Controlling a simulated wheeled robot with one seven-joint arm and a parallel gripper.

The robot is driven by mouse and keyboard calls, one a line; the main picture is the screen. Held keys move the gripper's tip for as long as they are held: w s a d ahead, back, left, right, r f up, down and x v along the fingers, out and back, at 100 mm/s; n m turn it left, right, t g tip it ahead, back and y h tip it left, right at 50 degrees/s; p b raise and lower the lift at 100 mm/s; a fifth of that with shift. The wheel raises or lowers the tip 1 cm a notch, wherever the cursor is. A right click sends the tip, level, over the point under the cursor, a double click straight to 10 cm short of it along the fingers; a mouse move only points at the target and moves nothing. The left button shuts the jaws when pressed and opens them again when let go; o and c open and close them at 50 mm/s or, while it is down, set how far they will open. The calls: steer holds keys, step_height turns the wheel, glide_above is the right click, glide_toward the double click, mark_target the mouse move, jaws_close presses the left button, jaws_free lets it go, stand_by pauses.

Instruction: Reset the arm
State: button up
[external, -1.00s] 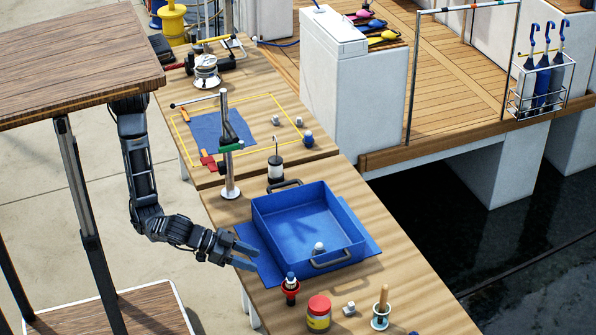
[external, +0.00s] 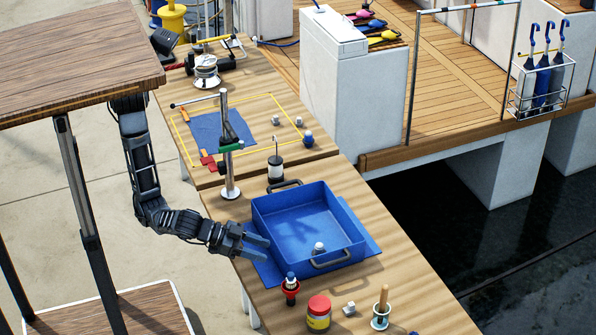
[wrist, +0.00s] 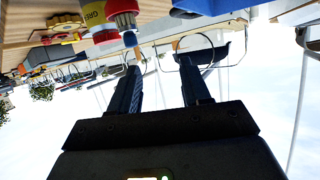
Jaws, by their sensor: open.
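My gripper (external: 258,245) is at the left side of the blue tray, over the edge of the blue mat (external: 262,265). Its two blue-grey fingers point right toward the tray wall. In the wrist view my gripper (wrist: 160,85) shows its two fingers spread apart with nothing between them. It is open and empty. Whether a fingertip touches the tray or mat cannot be told.
In front stand a red-collared bottle (external: 290,289), a red and yellow jar (external: 318,312), a metal cube (external: 349,309) and a wooden-handled tool (external: 382,305). A metal post (external: 229,170) stands behind my gripper.

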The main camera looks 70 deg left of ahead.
steer(key=w+a+f+m, duration=0.1)
steer(key=w+a, duration=0.1)
steer(key=a, duration=0.4)
steer(key=w+a+f+m+h+p, duration=0.1)
steer(key=w+a+f, duration=0.1)
steer(key=a, duration=0.4)
steer(key=w+a+f+h+p, duration=0.1)
steer(key=w+a+f, duration=0.1)
steer(key=a, duration=0.4)
steer(key=shift+w+m+t, duration=0.4)
steer(key=shift+w, duration=0.05)
steer(key=s+a+n+y+b, duration=0.1)
steer(key=s+a+n+y, duration=0.1)
steer(key=s+a, duration=0.4)
steer(key=s+a+n+t+y+b, duration=0.1)
steer(key=s+a+n+y, duration=0.2)
steer(key=a, duration=1.1)
steer(key=s+a+n+t+y, duration=0.1)
steer(key=s+a+n+y, duration=0.2)
steer(key=s+a, duration=0.6)
steer(key=shift+a+f+n+b, duration=0.35)
steer(key=shift+a+n+b, duration=0.05)
steer(key=shift+a+n, duration=0.15)
